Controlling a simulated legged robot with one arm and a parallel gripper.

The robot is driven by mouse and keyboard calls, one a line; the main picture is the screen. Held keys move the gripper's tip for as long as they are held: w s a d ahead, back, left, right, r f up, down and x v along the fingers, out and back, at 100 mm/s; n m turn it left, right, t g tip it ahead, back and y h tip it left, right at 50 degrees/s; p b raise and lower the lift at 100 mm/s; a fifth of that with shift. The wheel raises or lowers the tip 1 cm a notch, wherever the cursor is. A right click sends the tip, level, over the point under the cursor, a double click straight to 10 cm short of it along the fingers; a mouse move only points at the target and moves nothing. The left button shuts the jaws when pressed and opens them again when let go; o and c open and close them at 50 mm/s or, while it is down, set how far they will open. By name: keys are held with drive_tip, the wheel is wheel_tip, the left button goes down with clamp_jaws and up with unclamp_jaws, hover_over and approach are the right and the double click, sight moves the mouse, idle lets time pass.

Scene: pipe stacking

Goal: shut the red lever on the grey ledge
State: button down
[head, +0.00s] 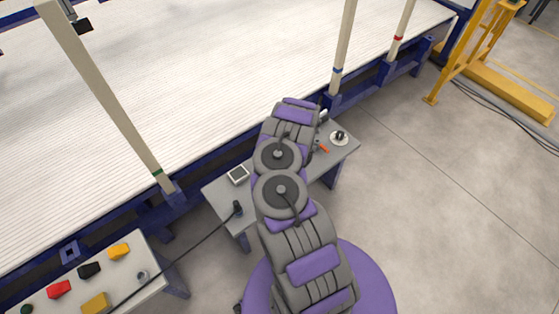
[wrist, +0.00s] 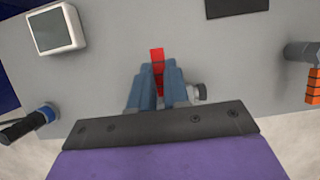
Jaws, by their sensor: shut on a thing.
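The red lever (wrist: 157,57) shows in the wrist view, its end sticking out past the fingertips. My gripper (wrist: 160,75) is shut on the lever, with a blue-grey finger on either side of it. A grey round fitting (wrist: 200,93) sits just to the right of the fingers. The grey ledge (wrist: 120,50) lies under all of this. In the head view the ledge (head: 222,205) stands beside the white deck, and my arm hides the lever and the fingertips.
On the ledge are a white-framed square box (wrist: 55,30), a black-and-blue handle (wrist: 28,123) and an orange-ended lever (wrist: 313,85). A second table (head: 130,262) with coloured blocks is at lower left.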

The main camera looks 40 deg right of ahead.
drive_tip(key=shift+w+d+r, duration=0.1)
drive_tip(key=shift+w, duration=0.05)
drive_tip(key=c, duration=1.1)
unclamp_jaws()
drive_tip(key=p+v, duration=0.5)
drive_tip(key=v, duration=1.2)
drive_tip(key=shift+p, duration=0.35)
